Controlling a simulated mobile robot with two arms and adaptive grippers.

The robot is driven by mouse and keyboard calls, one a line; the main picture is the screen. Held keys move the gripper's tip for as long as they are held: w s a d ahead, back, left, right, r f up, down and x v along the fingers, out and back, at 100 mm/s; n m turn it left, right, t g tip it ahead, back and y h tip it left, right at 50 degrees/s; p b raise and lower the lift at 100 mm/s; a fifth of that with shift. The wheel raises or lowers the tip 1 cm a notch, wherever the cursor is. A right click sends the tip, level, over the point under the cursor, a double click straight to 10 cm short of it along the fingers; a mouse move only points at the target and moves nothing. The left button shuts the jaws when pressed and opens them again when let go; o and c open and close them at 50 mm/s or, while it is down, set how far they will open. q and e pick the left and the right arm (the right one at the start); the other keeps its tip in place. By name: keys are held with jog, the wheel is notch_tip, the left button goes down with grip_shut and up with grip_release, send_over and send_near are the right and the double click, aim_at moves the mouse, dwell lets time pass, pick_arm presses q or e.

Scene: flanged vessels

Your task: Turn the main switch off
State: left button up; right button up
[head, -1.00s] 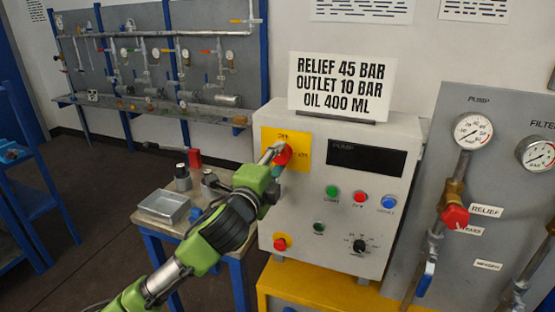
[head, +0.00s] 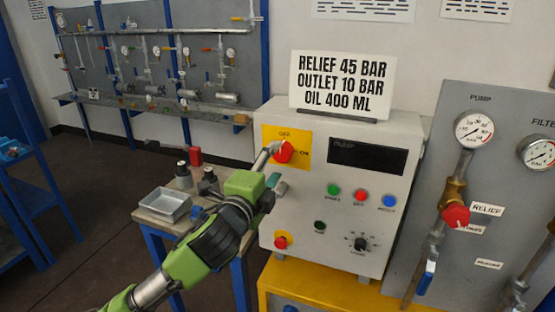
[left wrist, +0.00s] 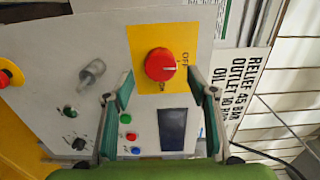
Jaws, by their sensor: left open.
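The main switch is a red rotary knob (head: 284,151) on a yellow plate (head: 304,147) at the top left of the grey control box, with OFF marked above it and ON to its right. It also shows in the left wrist view as a round red knob (left wrist: 160,65). I cannot make out clearly which mark it points to. My left gripper (head: 270,168) is open and empty in front of the plate, just left of and below the knob. In the left wrist view its fingers (left wrist: 160,86) stand apart, with the knob beyond the gap between them. My right gripper is not in view.
The box (head: 330,230) also carries a dark display (head: 366,158), several coloured buttons, and a red button on yellow (head: 281,242). A sign (head: 341,84) stands on top. A small table (head: 150,216) with a metal tray is at left; a gauge panel (head: 480,110) is at right.

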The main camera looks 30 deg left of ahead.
pick_arm(q)
jog(key=v, duration=0.4)
jog(key=shift+s, duration=0.1)
dwell(0.4)
